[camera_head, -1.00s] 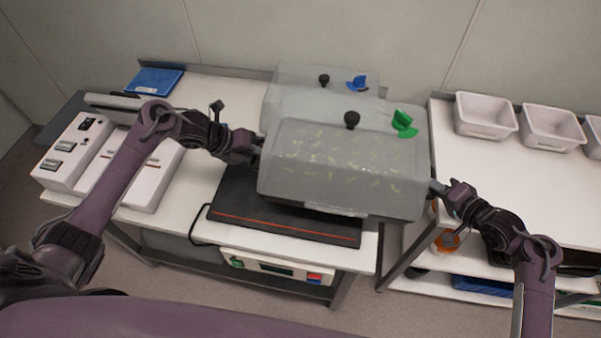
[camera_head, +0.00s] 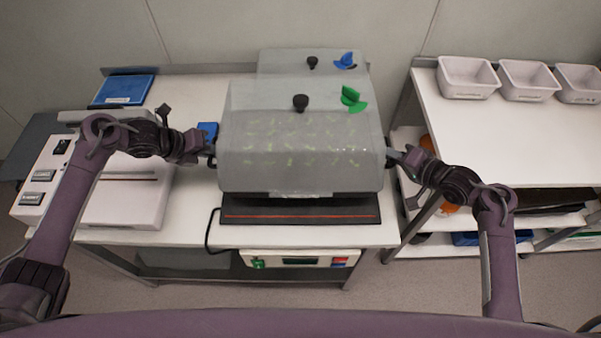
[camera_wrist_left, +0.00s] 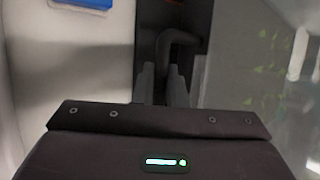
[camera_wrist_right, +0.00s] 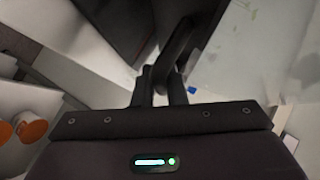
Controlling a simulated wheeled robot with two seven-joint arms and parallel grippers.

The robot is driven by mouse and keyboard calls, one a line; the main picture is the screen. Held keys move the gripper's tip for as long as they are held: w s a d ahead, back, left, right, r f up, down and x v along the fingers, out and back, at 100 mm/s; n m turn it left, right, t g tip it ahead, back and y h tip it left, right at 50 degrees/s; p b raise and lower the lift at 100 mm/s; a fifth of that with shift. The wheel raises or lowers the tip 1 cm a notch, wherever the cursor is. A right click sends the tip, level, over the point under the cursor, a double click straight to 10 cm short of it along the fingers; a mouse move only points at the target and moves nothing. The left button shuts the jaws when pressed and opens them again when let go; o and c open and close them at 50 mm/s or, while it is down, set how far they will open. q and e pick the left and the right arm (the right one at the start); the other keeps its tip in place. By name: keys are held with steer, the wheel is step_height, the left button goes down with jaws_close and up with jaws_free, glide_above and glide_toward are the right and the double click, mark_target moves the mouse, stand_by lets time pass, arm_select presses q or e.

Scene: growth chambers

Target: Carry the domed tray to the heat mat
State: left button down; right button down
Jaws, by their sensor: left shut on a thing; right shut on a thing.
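The domed tray (camera_head: 300,165) has a clear cover with a black knob, a green tag and small seedlings inside. It is level and squared up over the black heat mat (camera_head: 300,215), hiding the mat's back part. I cannot tell whether they touch. My left gripper (camera_head: 210,150) is shut on the tray's left handle, which also shows in the left wrist view (camera_wrist_left: 178,42). My right gripper (camera_head: 394,158) is shut on the right handle, seen in the right wrist view (camera_wrist_right: 178,45).
A second domed tray (camera_head: 275,62) with a blue tag stands right behind. A white device (camera_head: 125,195) is left of the mat, and a blue pad (camera_head: 125,89) lies behind it. A control box (camera_head: 297,260) hangs at the bench front. White bins (camera_head: 468,78) stand on the right bench.

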arm_select(q)
steer(key=shift+w+a, duration=0.1)
steer(key=shift+a, duration=0.1)
arm_select(e)
steer(key=shift+w+d, duration=0.1)
